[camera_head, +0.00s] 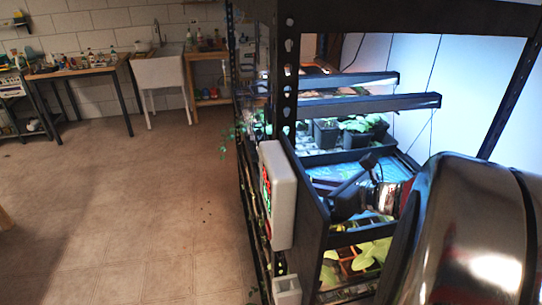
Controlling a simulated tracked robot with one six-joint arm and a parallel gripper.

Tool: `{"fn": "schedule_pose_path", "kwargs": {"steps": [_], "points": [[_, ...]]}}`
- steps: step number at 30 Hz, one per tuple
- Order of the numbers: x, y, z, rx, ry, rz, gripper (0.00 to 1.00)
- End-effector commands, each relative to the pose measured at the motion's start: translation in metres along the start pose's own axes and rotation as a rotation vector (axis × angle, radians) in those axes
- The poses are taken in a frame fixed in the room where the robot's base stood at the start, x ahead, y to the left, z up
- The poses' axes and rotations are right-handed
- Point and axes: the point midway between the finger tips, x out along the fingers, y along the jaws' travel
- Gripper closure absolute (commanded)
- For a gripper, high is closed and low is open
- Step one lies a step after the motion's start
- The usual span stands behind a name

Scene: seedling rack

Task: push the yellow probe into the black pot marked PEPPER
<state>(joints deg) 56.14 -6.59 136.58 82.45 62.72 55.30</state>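My gripper (348,195) is a dark shape inside the rack, over the front of a shelf, at the end of my shiny metal arm. It is small and dark here, and I cannot tell whether it is open, shut or holding something. I cannot make out the yellow probe. Black pots with green seedlings stand farther back on the shelf, one at the left (325,132) and others beside it (358,132). No PEPPER mark is readable on any of them. My arm covers the right part of the rack.
A dark rack post (288,75) and a pale box with lit red and green marks (278,195) stand at the rack's left end. Lamp bars (385,104) hang above the pots. Leafy plants (365,257) fill a lower tray. Floor (130,210) at left is clear.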

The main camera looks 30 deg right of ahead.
Motion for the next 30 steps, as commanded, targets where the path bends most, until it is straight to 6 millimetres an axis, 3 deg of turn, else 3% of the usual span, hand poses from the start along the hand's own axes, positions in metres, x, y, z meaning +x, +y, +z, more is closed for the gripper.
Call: {"fn": "schedule_pose_path", "kwargs": {"steps": [13, 14, 21, 30], "points": [[0.0011, 0.0000, -0.0029, 0.001, 0.000, 0.000, 1.00], [0.0011, 0.0000, -0.0029, 0.001, 0.000, 0.000, 0.81], [0.0011, -0.0001, -0.0029, 0.001, 0.000, 0.000, 0.64], [0.0006, -0.0002, -0.0029, 0.001, 0.000, -0.001, 0.61]]}}
